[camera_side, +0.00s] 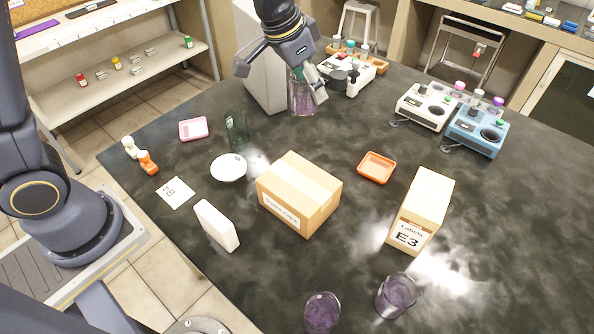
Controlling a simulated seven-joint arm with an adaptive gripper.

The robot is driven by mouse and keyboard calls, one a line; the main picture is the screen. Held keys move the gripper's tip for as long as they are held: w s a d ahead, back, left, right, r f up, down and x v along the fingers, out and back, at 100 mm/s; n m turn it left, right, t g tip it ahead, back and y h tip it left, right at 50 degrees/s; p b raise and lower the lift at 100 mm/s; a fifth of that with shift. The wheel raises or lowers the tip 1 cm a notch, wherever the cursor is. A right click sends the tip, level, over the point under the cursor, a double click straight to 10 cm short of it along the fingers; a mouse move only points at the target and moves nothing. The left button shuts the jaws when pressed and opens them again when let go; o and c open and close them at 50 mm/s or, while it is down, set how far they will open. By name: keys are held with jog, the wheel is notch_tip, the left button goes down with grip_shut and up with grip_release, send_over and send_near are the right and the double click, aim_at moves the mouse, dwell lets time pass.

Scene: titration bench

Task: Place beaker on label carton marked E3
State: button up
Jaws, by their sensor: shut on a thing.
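My gripper (283,76) is at the top middle, over the back of the dark bench. It is shut on a glass beaker (302,101) with purple contents. The beaker looks upright; I cannot tell whether its base touches the bench. The label carton marked E3 (423,203) stands at the right, tall and tan, with "Labels E3" on its front face. Its top is bare. Two more beakers with purple contents, one (322,312) and another (396,296), stand at the front edge of the picture.
A larger cardboard box (299,194) sits mid-bench, with an orange tray (376,167) to its right. A green glass (236,130), white bowl (228,167) and white block (216,225) are at left. A white stirrer (425,107) and blue stirrer (476,131) stand at back right.

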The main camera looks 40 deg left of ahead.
jog(key=s+d+r+m+h, duration=0.1)
jog(key=s+d+r, duration=0.2)
jog(key=d, duration=0.4)
jog(key=s+d+r+m, duration=0.2)
jog(key=s+d, duration=0.1)
jog(key=d, duration=0.3)
jog(key=s+d+r+m+h, duration=0.1)
jog(key=s+d+r, duration=0.25)
jog(key=d, duration=0.35)
jog(key=g, duration=0.1)
send_near(447, 192)
jog(key=shift+w+d+r+m, duration=0.1)
jog(key=shift+w+d+m, duration=0.25)
jog(key=shift+d, duration=0.25)
jog(key=shift+w+d+f, duration=0.1)
jog(key=shift+w+f, duration=0.1)
jog(key=shift+f, duration=1.55)
jog(key=shift+f, duration=0.1)
jog(key=o, duration=1.2)
jog(key=shift+c, duration=0.2)
